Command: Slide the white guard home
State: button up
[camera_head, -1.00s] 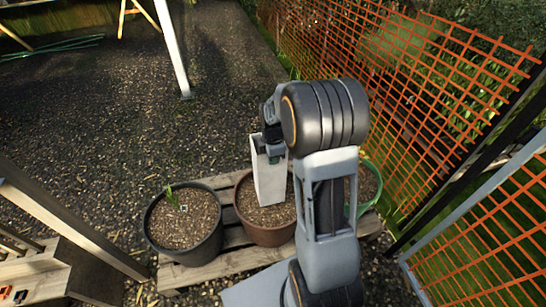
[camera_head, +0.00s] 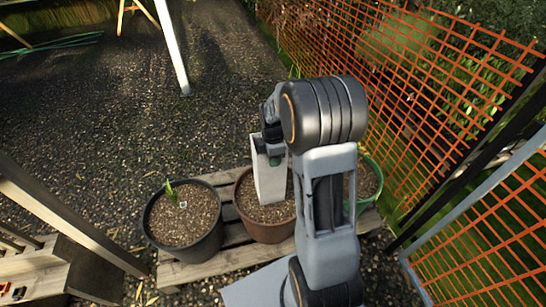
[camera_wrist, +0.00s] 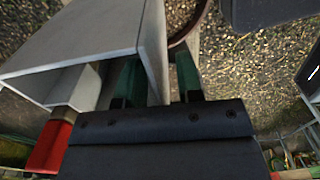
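The white guard (camera_head: 269,180) is a tall, hollow square tube standing nearly upright in the brown pot (camera_head: 244,222). In the wrist view its open upper end and pale walls (camera_wrist: 85,38) fill the left side. A pale stake with a red end (camera_wrist: 50,147) shows at the opening. My gripper (camera_head: 271,154) is at the guard's upper end. In the wrist view its green fingers (camera_wrist: 161,78) are apart on either side of one guard wall, with a narrow gap by the right finger. The guard's lower end meets the soil; how deep it sits is hidden.
A black pot (camera_head: 205,243) with a small green shoot stands to the left, and a green-rimmed pot (camera_head: 371,168) to the right, partly behind my arm. All stand on a wooden pallet (camera_head: 190,275). Orange mesh fencing (camera_head: 440,90) runs along the right. Open gravel lies behind.

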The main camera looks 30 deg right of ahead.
jog(key=shift+r, duration=0.1)
notch_tip(320, 180, up, 14)
jog(key=p, duration=0.3)
jog(key=shift+f, duration=0.2)
dwell(0.5)
jog(key=s+a+r+m+t+p, duration=0.1)
jog(key=s+a+r+m+p, duration=0.4)
jog(key=s+r+m+p, duration=0.2)
jog(key=s+a+r+m+t+p, duration=0.2)
jog(key=s+a+r+m+p, duration=0.3)
jog(key=s+r+m+p, duration=0.3)
notch_tip(320, 180, up, 5)
jog(key=s+p, duration=0.1)
jog(key=p, duration=0.2)
jog(key=shift+m+t, duration=0.3)
